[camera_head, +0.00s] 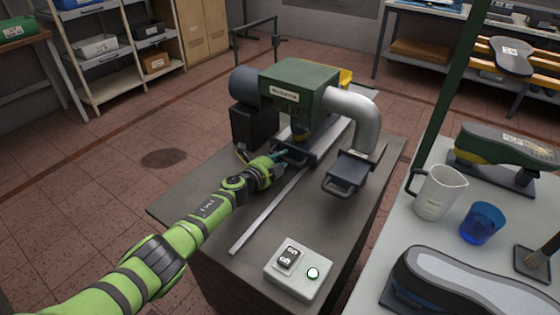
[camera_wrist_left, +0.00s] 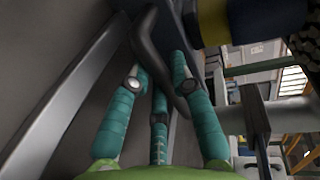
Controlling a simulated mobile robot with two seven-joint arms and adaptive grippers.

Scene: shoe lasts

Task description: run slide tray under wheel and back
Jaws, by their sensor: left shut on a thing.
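The green grinding machine (camera_head: 298,84) stands on a dark bench. The slide tray (camera_head: 320,148) is a dark flat piece at the rail, just below the machine head. My left gripper (camera_head: 279,157) is at its near left end. In the left wrist view, my teal fingers (camera_wrist_left: 160,92) are shut around a dark curved handle (camera_wrist_left: 149,38). The wheel (camera_head: 300,132) shows only in part under the housing; a yellow and blue round part (camera_wrist_left: 228,22) is close beyond the handle in the left wrist view. My right gripper is not in view.
A pale metal rail (camera_head: 262,217) runs along the bench. A dark handled box (camera_head: 347,173) sits below the grey pipe (camera_head: 362,112). A jug (camera_head: 438,194) and blue cup (camera_head: 482,223) stand on the right table.

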